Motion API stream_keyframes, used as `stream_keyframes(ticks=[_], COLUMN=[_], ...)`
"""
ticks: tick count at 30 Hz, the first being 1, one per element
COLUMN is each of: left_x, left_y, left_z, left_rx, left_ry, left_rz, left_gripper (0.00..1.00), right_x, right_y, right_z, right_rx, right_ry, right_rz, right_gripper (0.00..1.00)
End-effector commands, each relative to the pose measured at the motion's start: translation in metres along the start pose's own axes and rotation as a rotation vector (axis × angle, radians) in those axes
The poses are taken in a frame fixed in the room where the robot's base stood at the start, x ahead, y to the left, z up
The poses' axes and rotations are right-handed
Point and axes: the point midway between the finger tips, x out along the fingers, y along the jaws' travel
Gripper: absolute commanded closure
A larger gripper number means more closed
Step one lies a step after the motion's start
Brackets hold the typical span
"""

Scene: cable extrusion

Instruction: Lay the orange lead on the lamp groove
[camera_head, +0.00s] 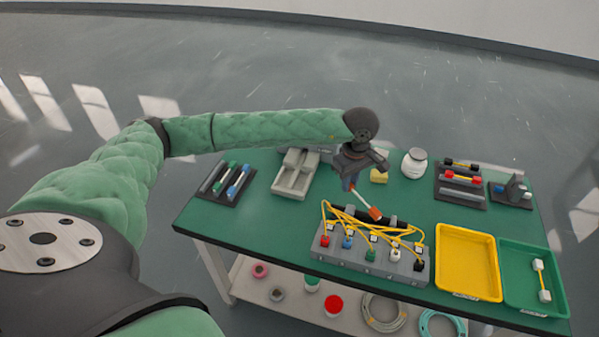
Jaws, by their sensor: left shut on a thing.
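My left gripper (350,184) reaches over the green table from the left and is shut on the orange lead (375,213). The lead shows as a short pale rod with an orange end, slanting down to the right. Its other end is hidden at the fingers. The orange end is just above or beside a black bar behind a grey socket block (345,262); I cannot tell if they touch. I cannot tell which groove is the lamp groove. Dark racks with slots stand at the left (228,183) and back right (460,184). My right gripper is not in view.
Yellow cables (345,218) loop over the socket block with its coloured plugs. A yellow tray (468,262) and a green tray (534,277) are at the right. A grey divided box (296,173), white jar (414,163) and yellow block (379,176) stand farther back. Open table lies front left.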

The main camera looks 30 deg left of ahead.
Motion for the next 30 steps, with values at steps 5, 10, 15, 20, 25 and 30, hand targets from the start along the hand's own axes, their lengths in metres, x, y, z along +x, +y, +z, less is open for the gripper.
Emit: stream_keyframes(ticks=[5,10,15,20,25,30], left_x=[0.002,0.003,0.005,0.007,0.012,0.017], left_y=[0.006,0.01,0.01,0.009,0.004,-0.002], left_z=[-0.014,-0.029,-0.046,-0.063,-0.083,-0.101], left_rx=[-0.346,-0.686,-1.029,-1.355,-1.703,-2.008], left_ry=[-0.003,-0.002,-0.002,-0.002,-0.001,-0.001], left_rz=[-0.001,-0.001,-0.002,-0.001,-0.001,0.0], left_gripper=[1.0,1.0,1.0,1.0,1.0,1.0], right_x=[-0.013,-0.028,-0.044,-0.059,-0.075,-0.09], right_y=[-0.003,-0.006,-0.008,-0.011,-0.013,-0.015], right_z=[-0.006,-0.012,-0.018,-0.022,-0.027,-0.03], right_rx=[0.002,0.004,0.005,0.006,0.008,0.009], right_ry=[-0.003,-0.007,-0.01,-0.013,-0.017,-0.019], right_rz=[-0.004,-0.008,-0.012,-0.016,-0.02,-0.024], right_gripper=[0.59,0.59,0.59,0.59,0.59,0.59])
